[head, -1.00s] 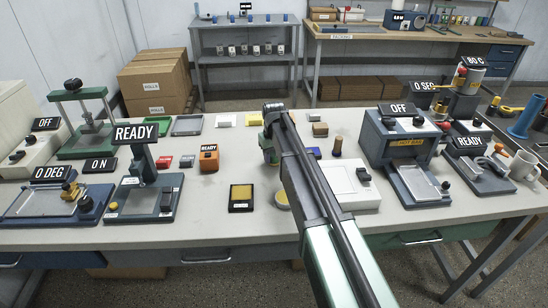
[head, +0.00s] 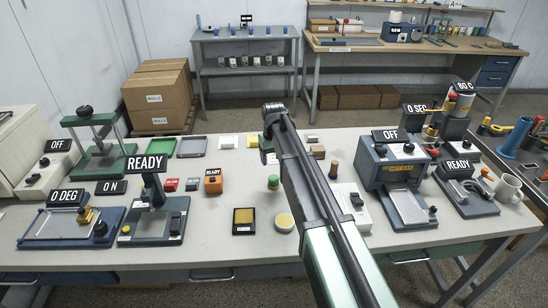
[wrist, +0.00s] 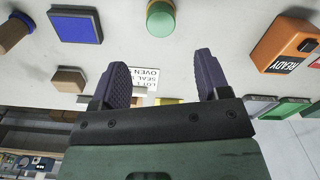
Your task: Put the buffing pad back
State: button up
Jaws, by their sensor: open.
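A round piece with a green top and pale base, which looks like the buffing pad (head: 273,182), stands upright on the bench. It also shows at the top of the wrist view (wrist: 160,20). My gripper (head: 269,156) is above the bench, beyond this piece and apart from it. In the wrist view my gripper's two dark fingers (wrist: 162,72) are spread with nothing between them. A round yellow disc (head: 285,222) and a black tray with a yellow face (head: 243,221) lie nearer the front edge.
An orange box (head: 213,181) stands left of the pad. A brown cylinder (head: 333,170) and a white device (head: 350,204) are on the right, partly behind my arm. A READY press (head: 155,215) is at left, an OFF machine (head: 398,165) at right.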

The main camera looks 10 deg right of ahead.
jog(key=s+r+m, duration=0.1)
jog(key=s+m, duration=0.1)
jog(key=s, duration=2.8)
jog(key=shift+s+r, duration=0.15)
jog(key=shift+r, duration=0.05)
